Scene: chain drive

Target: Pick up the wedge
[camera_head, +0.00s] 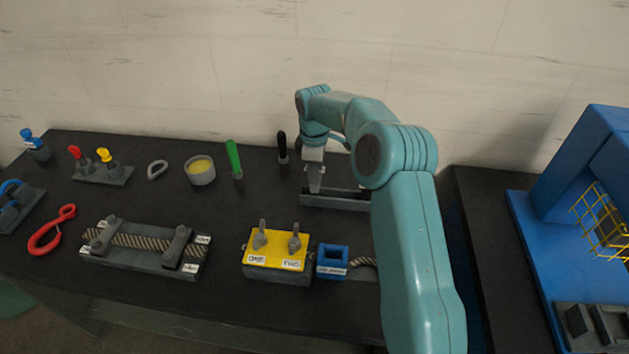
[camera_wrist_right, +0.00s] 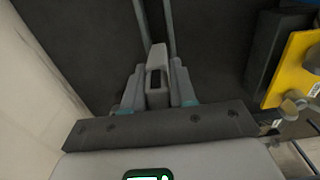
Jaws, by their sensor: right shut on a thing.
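My right gripper (camera_head: 314,183) points down at the back of the dark table, over the left end of a long grey channel-like holder (camera_head: 345,203). In the right wrist view my right gripper (camera_wrist_right: 157,90) is shut on a grey, tapered piece, which I take as the wedge (camera_wrist_right: 158,60). The wedge sits between the two fingers, and its narrow end points up the picture, away from the palm. In the head view the wedge is hard to tell from the fingers. I cannot tell whether it touches the holder. My left gripper is not in view.
A yellow block (camera_head: 275,250) with two grey pegs and a blue square socket (camera_head: 332,260) stand in front of the gripper. A black-handled tool (camera_head: 282,145) and a green-handled tool (camera_head: 234,158) are to its left. A blue machine (camera_head: 590,180) stands at the right.

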